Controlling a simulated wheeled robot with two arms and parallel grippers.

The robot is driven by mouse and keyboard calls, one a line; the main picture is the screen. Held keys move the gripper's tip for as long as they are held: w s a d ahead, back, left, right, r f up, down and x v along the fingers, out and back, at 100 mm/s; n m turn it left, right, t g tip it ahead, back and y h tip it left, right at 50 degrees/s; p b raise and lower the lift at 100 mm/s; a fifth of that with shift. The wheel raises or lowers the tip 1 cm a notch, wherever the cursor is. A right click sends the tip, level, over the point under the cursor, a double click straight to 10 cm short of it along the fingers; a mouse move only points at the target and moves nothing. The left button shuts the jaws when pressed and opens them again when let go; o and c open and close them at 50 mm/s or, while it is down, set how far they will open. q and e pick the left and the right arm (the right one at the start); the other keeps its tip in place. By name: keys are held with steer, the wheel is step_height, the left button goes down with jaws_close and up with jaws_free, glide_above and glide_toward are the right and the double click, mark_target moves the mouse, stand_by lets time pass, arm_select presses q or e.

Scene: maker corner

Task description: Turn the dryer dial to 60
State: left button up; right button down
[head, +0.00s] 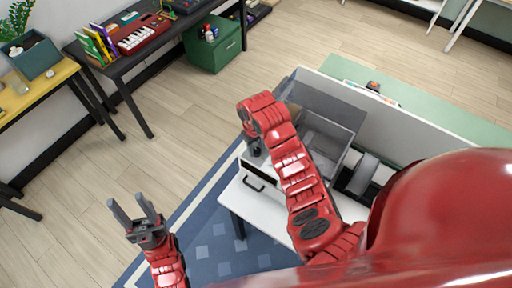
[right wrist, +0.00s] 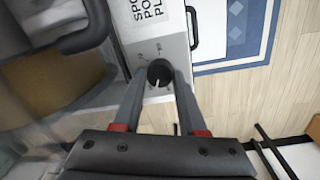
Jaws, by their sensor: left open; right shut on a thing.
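The dryer (head: 258,168) is a pale box on a white table, with a clear grey lid or bin on top. Its round black dial (right wrist: 159,71) sits on the white front panel in the right wrist view, with a white pointer line and small marks that are too blurred to read. My right gripper (right wrist: 160,80) is shut on the dial, one finger on each side. In the head view the right gripper (head: 254,148) is at the dryer's front, and my arm hides the dial. My left gripper (head: 136,216) is open and empty over the floor, away from the dryer.
The white table (head: 236,200) stands partly on a blue rug (head: 200,232). A dark desk and green cabinet (head: 216,45) are further back. Wooden floor between them is clear.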

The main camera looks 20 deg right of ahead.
steer(key=shift+c, duration=2.3)
jaws_free()
